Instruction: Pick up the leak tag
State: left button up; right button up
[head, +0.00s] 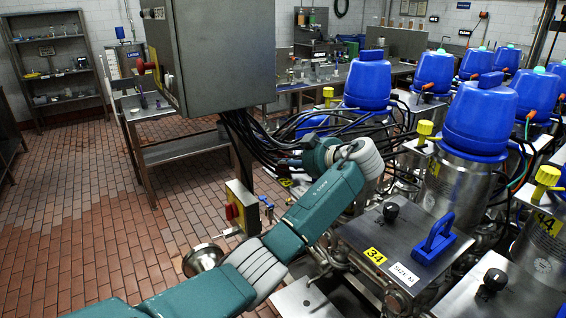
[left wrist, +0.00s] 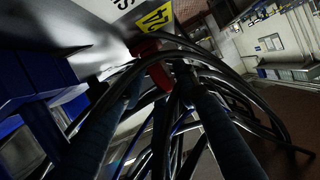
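My left gripper (left wrist: 158,82) shows in the left wrist view as two dark fingers standing apart, with cables crossing in front of and between them. A small red piece (left wrist: 152,68) shows near the fingertips, partly covered by cables; it may be the leak tag, but I cannot tell for sure. I see no clear contact of both fingers on it. In the head view my left gripper (head: 287,162) reaches into the black cable bundle below the grey cabinet, and its tips are hard to make out. My right gripper is in neither view.
Black cables (head: 258,140) hang from the grey cabinet (head: 213,50) around my gripper. A steel box labelled 34 (head: 345,238) carries a blue handle (head: 435,240). Tiled floor (head: 70,220) is clear at left.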

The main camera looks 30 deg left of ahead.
pick_arm(q)
jog(key=shift+d, duration=0.1)
jog(key=c, duration=0.7)
jog(key=shift+r, duration=0.1)
